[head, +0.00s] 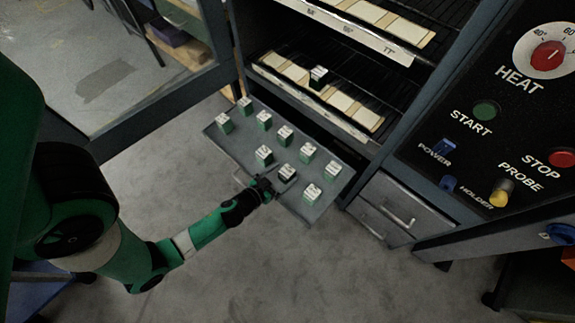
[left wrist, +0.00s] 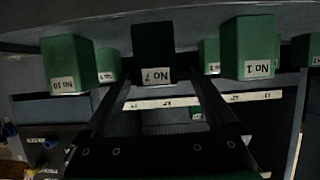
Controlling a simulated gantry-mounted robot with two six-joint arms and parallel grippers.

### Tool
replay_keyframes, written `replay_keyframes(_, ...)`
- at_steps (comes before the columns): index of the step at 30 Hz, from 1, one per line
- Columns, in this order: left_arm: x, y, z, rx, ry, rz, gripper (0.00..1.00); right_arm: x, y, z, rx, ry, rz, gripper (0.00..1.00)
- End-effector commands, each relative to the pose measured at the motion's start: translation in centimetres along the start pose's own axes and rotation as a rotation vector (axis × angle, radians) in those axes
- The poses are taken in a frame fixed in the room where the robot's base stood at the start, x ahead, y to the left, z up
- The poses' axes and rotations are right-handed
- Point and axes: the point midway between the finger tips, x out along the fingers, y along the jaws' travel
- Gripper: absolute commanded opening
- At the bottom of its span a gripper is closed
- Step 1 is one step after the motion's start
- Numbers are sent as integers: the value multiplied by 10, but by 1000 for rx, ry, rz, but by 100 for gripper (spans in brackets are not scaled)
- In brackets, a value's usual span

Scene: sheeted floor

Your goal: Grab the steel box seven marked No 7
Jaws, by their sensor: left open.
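The box marked No 7 (left wrist: 153,48) is dark with a white label and sits centred in the left wrist view, upside down there like its neighbours. In the head view it appears to be the dark box (head: 287,174) near the front of the tray (head: 232,150), right at my left gripper (head: 268,186). In the left wrist view the open fingers (left wrist: 158,82) reach toward it, one to each side, with nothing clearly held. Whether they touch it cannot be told. My right gripper is not in view.
Green boxes stand around it, including No 10 (left wrist: 68,62) and No 1 (left wrist: 247,48). Another box (head: 319,74) stands on the oven rack (head: 350,85) behind. The control panel (head: 490,120) and drawers (head: 395,212) are at the right. The floor in front (head: 300,270) is clear.

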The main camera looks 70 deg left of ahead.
Motion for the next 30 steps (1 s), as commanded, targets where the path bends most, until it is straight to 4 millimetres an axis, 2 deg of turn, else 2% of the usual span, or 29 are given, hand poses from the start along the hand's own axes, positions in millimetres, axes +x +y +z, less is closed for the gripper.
replay_keyframes(7,13,1,2,-1,0,1,92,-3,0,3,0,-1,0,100)
replay_keyframes(15,55,4,5,-2,1,0,92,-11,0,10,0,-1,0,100)
replay_keyframes(23,58,4,4,0,0,1,92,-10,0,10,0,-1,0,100)
replay_keyframes(30,58,4,4,-1,0,1,49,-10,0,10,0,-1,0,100)
